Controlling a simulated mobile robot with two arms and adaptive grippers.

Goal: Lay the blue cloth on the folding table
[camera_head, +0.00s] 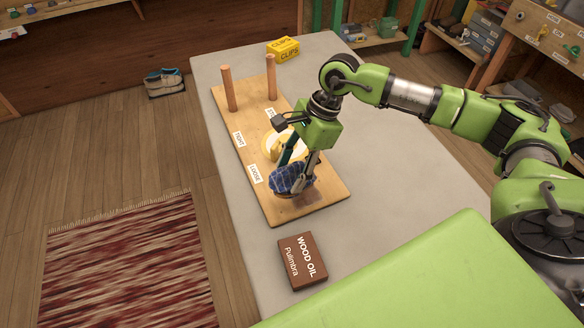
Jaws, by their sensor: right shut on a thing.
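The blue cloth (288,179) is a crumpled, checked bundle at the near end of a wooden board (275,212). The board lies on the grey table (240,222). My right gripper (297,183) points down and is shut on the cloth. A brown rim shows just under the cloth, but I cannot tell what it belongs to or whether the cloth touches it. The gripper hides part of the cloth and the middle of the board. My left gripper is not in view.
Two wooden pegs (228,88) stand at the board's far end. A yellow clips box (283,49) sits at the table's far edge. A brown wood oil box (302,262) lies near the front. The table right of the board is clear. A striped rug (125,265) lies on the floor.

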